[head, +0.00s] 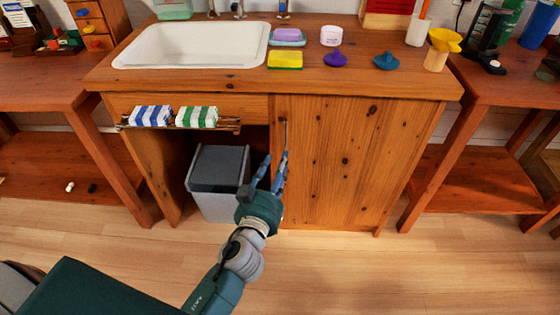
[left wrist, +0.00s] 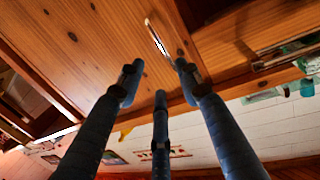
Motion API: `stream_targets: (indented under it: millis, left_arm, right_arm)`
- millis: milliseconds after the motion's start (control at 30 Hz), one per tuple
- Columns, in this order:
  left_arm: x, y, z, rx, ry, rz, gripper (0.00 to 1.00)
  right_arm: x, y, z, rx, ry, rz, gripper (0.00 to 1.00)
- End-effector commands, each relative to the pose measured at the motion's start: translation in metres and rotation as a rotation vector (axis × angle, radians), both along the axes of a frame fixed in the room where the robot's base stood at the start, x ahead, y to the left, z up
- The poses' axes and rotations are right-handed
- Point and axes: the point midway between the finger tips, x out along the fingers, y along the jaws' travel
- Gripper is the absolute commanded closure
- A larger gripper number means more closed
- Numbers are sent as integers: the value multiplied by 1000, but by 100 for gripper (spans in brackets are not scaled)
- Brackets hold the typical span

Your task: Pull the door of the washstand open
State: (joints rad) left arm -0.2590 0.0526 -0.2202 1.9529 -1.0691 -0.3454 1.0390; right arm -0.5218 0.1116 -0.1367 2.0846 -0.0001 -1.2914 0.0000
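The washstand (head: 240,82) is wooden, with a white basin in its top. Its plain wooden door (head: 345,165) covers the right half of the front and looks closed. A thin upright metal handle (head: 285,134) sits near the door's left edge; it also shows in the left wrist view (left wrist: 157,38). My left gripper (head: 275,163) is just below the handle in the head view, its fingers apart and empty. In the left wrist view the fingertips (left wrist: 157,75) are spread, with the handle beyond them, apparently not touched. My right gripper is out of view.
A grey bin (head: 218,180) stands in the open left bay. A rail (head: 180,124) with striped towels juts out above it. Soap, a sponge (head: 285,60) and small items stand on top. Side tables flank the washstand; the floor (head: 350,260) before the door is clear.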

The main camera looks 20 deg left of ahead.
Motion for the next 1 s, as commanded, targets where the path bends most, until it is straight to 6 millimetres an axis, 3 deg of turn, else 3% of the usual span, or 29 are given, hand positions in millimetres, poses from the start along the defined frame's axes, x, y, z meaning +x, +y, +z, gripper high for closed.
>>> stream_targets:
  millis: [100,200,700,1000]
  left_arm:
    - [1,2,20,-11,-51,9,65]
    - [9,3,25,-11,-60,9,65]
    - [94,10,24,-10,-55,8,65]
    - [107,11,22,-12,-53,9,65]
  right_arm:
    - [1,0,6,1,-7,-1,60]
    - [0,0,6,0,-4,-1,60]
    - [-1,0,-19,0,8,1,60]
    - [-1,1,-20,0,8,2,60]
